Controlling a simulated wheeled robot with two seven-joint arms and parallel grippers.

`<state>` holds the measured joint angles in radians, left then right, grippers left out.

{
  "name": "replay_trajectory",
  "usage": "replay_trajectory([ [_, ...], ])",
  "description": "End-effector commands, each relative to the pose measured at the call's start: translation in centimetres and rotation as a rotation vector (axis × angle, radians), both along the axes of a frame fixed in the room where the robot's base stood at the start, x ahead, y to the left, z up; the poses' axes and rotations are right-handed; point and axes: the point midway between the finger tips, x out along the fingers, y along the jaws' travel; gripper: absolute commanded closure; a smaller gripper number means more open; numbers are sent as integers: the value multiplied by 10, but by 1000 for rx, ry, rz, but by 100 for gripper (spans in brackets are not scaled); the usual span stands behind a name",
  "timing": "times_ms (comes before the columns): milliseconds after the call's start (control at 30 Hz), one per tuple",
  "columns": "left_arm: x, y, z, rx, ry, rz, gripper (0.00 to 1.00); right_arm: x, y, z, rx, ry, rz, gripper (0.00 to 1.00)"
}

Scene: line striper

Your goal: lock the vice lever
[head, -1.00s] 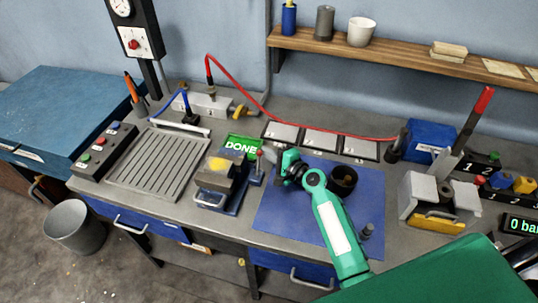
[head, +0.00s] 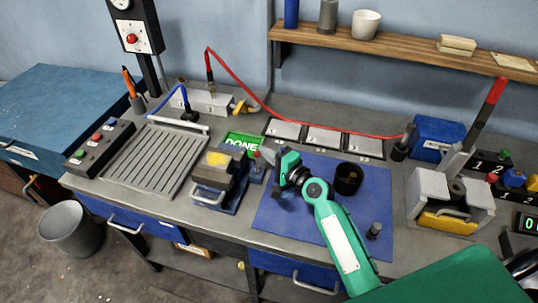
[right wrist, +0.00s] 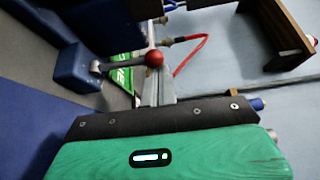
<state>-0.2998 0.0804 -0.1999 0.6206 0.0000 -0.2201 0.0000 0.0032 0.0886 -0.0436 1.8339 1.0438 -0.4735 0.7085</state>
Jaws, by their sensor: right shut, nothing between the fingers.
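The vice (head: 211,192) has a blue base and grey jaws. It stands on the bench, with a yellow-topped block (head: 217,159) at its jaws. Its lever, with a red ball knob (head: 257,154), stands up at its right side. In the right wrist view the red ball (right wrist: 154,58) sits at the end of a grey rod, with the blue vice body to its left. My right gripper (head: 269,156) is shut and empty, just right of the knob. A small gap or light contact cannot be told apart. Its fingertips are not clear in the wrist view. My left gripper is out of view.
A green DONE sign (head: 242,142) lies behind the vice. A black cup (head: 348,178) and a small dark cylinder (head: 374,231) stand on the blue mat (head: 284,222). A ribbed tray (head: 155,160) is on the left. A red hose (head: 300,126) crosses behind.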

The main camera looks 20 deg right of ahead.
Motion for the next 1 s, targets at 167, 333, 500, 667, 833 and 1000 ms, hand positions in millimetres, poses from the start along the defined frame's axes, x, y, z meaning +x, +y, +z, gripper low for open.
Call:
replay_trajectory([
  [167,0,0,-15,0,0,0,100,-11,7,-4,-81,-109,4,100],
  [333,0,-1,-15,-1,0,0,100,-16,11,1,-77,-115,0,100],
  [500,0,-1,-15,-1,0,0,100,-16,10,1,-77,-113,0,100],
  [667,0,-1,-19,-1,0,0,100,-26,5,-2,-76,-112,0,100],
  [833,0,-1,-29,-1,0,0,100,-53,-8,-5,-79,-111,0,100],
  [1000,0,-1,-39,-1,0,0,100,-85,-23,-7,-80,-113,0,100],
])
